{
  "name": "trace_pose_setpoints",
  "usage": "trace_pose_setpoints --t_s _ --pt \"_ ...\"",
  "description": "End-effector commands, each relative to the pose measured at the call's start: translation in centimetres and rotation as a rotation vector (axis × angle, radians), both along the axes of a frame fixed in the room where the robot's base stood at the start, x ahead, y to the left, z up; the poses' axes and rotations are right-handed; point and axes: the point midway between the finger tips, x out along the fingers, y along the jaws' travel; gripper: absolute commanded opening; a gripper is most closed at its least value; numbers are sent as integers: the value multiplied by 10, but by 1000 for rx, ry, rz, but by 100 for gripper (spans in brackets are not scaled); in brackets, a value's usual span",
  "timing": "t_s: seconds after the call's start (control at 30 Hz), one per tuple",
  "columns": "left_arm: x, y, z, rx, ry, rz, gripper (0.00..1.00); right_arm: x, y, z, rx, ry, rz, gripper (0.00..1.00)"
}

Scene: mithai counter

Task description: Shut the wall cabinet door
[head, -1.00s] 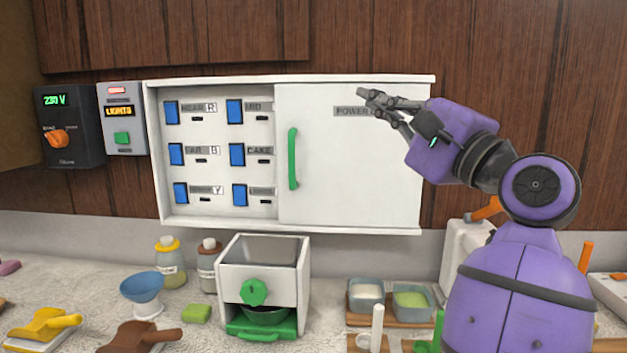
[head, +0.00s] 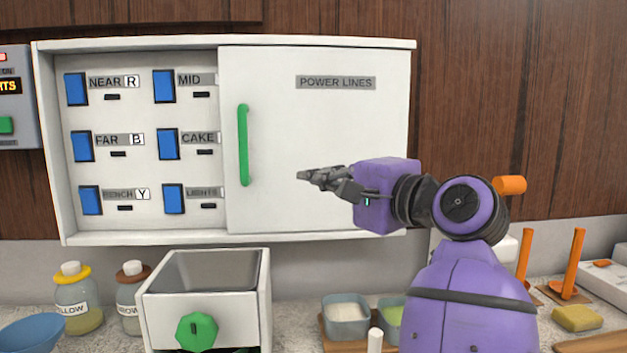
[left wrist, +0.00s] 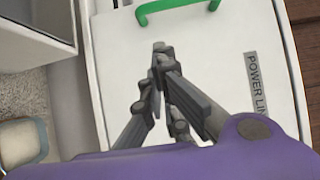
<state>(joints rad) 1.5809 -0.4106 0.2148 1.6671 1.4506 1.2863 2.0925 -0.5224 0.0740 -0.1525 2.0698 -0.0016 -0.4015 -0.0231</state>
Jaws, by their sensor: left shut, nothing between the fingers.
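The white wall cabinet (head: 232,237) has a white door panel (head: 315,135) over its right part, with a green vertical handle (head: 243,145) on the panel's left edge and a "POWER LINES" label (head: 336,83). The left part is uncovered and shows blue switches (head: 82,146). My left gripper (head: 303,175) is shut and empty in front of the door panel, right of the handle and below the label. In the left wrist view its fingertips (left wrist: 160,48) meet in front of the door panel (left wrist: 215,45), apart from the handle (left wrist: 185,8). My right gripper is out of view.
Below the cabinet stand a white box with a green knob (head: 197,331), bottles (head: 78,303) and small tubs (head: 346,318) on the counter. A control box (head: 15,110) is on the wall to the left. The wall right of the cabinet is bare wood.

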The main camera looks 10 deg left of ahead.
Motion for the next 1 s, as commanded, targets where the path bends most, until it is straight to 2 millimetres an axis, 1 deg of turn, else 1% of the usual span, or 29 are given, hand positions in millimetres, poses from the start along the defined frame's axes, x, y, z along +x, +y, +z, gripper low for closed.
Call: trace_pose_setpoints --t_s 0.03,0.1,0.33,0.4,0.5,0.6,0.7,1.0 --pt "6 9 3 -1 1 3 0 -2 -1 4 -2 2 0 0" --pt "16 22 3 -1 0 3 0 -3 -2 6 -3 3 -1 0" --pt "46 60 3 2 -2 4 0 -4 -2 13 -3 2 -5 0" --pt "44 72 2 -1 -1 4 0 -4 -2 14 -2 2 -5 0" --pt "42 85 2 0 -2 2 0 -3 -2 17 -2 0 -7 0" --pt "41 93 2 1 -1 2 0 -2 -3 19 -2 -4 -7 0" --pt "41 97 1 1 -1 1 0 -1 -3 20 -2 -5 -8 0" --pt "41 98 0 1 1 1 0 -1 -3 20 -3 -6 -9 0"
